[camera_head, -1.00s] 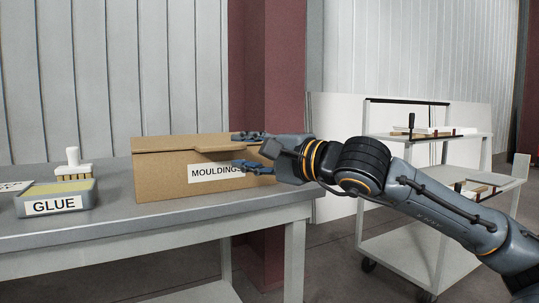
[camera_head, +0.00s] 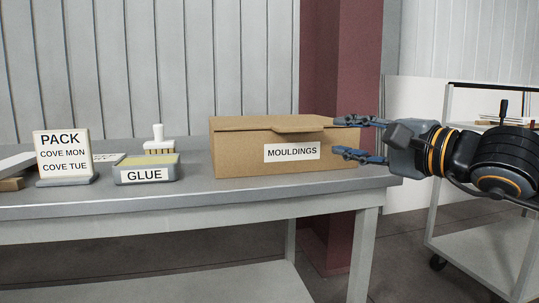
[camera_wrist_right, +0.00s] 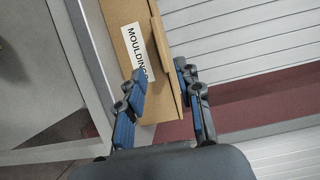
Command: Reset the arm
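My right gripper (camera_head: 362,138) is at the right end of the cardboard box labelled MOULDINGS (camera_head: 237,152) in the head view. Its two blue fingers are spread apart and point left. In the right wrist view the gripper (camera_wrist_right: 158,92) also shows open, with part of the box (camera_wrist_right: 122,22) and its label beyond and between the fingers. Nothing is held in it. I cannot tell whether the fingertips touch the box. The left gripper is in neither view.
The box stands on a grey table (camera_head: 200,199). To its left are a GLUE container (camera_head: 146,175), a white-handled brush (camera_head: 158,143) and a PACK sign (camera_head: 62,155). A white cart (camera_head: 475,250) stands at the right. The table's front strip is clear.

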